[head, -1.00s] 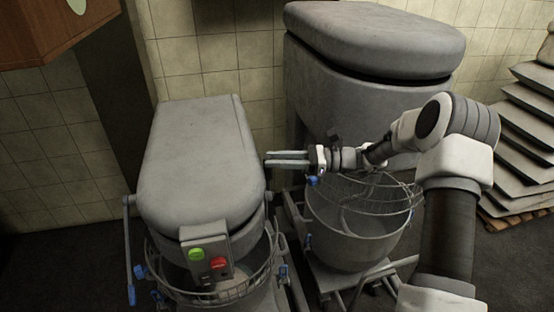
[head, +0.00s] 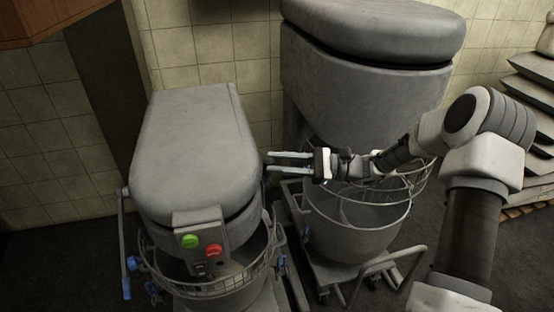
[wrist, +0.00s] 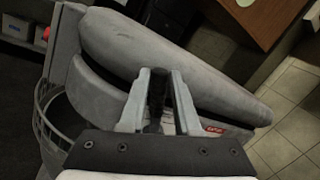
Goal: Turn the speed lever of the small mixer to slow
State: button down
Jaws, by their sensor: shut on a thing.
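The small mixer (head: 190,140) is the lower grey machine at left in the head view, with a rounded grey head. Its head (wrist: 150,55) fills the middle of the wrist view. My gripper (head: 268,161) reaches in from the right, its fingertips at the right side of the mixer head. In the wrist view my gripper (wrist: 160,74) has a finger on each side of a dark upright piece, apparently the speed lever (wrist: 157,92), and is shut on it. The fingers partly hide the lever, and I cannot read its setting.
A larger grey mixer (head: 370,50) stands behind at right, with a bowl (head: 355,235) and wire guard below my forearm. The small mixer has a wire bowl guard (head: 215,285) and a panel with green and red buttons (head: 203,243). Stacked trays (head: 530,105) stand far right.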

jog(key=shift+s+d+f+n+b, duration=0.15)
jog(key=shift+s+f+n+b, duration=0.35)
jog(key=shift+s+n, duration=0.25)
jog(key=c, duration=0.9)
grip_release()
jog(key=shift+d, duration=0.1)
jog(key=d+f, duration=0.2)
jog(key=d, duration=1.5)
jog(key=shift+s+f, duration=0.15)
jog(key=shift+f, duration=0.1)
